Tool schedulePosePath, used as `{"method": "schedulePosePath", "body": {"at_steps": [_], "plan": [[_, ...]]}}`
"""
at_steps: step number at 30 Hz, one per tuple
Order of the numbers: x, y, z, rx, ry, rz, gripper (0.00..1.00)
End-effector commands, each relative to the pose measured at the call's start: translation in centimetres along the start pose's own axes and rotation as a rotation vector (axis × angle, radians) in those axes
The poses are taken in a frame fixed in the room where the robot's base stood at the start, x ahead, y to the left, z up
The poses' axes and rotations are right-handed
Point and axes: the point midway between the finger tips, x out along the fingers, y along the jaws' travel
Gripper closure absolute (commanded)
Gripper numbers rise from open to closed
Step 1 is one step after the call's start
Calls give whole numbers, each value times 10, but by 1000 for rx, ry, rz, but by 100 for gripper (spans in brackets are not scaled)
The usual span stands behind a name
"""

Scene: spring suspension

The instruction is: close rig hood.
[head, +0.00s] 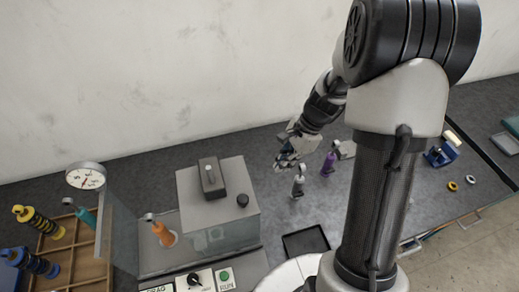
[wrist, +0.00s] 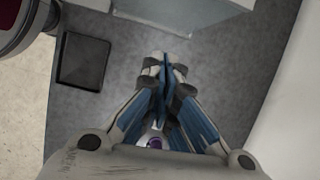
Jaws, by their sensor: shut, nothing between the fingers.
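The test rig shows in the head view as a grey box (head: 205,213) with a black block and a black knob on top. A clear upright panel (head: 118,243) stands at its left side, apparently the hood, swung open; I cannot tell its hinge. An orange-bodied damper (head: 162,234) stands between the panel and the box. My gripper (head: 286,162) is to the right of the box, above the bench, touching nothing that I can see. In the wrist view my gripper (wrist: 164,66) has its fingers together and empty. Part of the rig (wrist: 185,12) shows at the top there.
A silver damper (head: 298,183) and a purple damper (head: 328,164) stand close to my gripper. A black tray (head: 305,242) lies in front. A dial gauge (head: 86,176) and a wooden crate (head: 85,262) of dampers are at left. A control panel (head: 195,281) fronts the rig.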

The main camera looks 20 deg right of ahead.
Motion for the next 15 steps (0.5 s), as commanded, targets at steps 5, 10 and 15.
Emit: {"method": "schedulePosePath", "body": {"at_steps": [5,10,15], "plan": [[10,-2,-8,72,-21,8,100],[32,-1,-8,74,-22,11,100],[69,0,-7,73,-22,13,100]]}}
